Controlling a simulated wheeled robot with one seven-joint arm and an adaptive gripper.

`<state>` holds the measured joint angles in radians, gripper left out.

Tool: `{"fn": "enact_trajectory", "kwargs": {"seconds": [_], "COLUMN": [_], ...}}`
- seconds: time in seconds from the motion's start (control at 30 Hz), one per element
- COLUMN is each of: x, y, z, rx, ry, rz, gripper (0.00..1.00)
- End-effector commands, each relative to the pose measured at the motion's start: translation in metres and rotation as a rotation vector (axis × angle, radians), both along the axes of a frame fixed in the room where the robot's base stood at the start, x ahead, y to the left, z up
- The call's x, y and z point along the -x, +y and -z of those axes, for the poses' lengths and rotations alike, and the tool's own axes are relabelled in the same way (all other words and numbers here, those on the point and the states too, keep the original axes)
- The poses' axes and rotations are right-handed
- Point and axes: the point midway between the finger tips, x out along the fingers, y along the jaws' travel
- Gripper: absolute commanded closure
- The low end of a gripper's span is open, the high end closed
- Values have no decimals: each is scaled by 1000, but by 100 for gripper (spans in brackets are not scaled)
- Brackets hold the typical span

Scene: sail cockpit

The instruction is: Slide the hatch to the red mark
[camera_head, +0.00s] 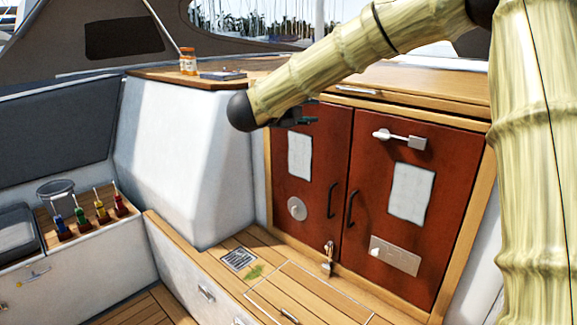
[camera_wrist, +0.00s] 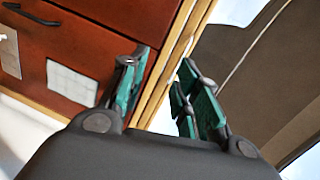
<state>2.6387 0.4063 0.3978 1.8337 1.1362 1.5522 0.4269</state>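A wooden top panel (camera_head: 440,92) above two red-brown doors looks like the hatch. A slim silver handle (camera_head: 358,90) lies along its front edge. My arm crosses in front of the panel's left part and hides some of it. I cannot make out a red mark. My gripper (camera_head: 300,116) is in front of the top of the left door, below the handle and to its left, partly hidden by my arm. In the wrist view my gripper (camera_wrist: 160,65) has its green-padded fingers apart with nothing between them. The wooden door frame shows behind the fingers.
The left door (camera_head: 325,140) and right door (camera_head: 440,155) are closed. An orange-labelled jar (camera_head: 188,62) and a flat dark object (camera_head: 222,75) rest on the ledge at left. Several coloured-handled items (camera_head: 102,207) stand on the left bench.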

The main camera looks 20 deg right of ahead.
Motion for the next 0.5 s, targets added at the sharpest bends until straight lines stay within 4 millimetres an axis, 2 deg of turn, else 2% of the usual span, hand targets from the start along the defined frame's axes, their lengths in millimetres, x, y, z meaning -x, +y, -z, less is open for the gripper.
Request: {"fn": "enact_trajectory", "kwargs": {"seconds": [0.5], "x": [-17], "y": [18], "z": [76], "rx": [92], "ry": [132], "rz": [-132], "gripper": [68]}}
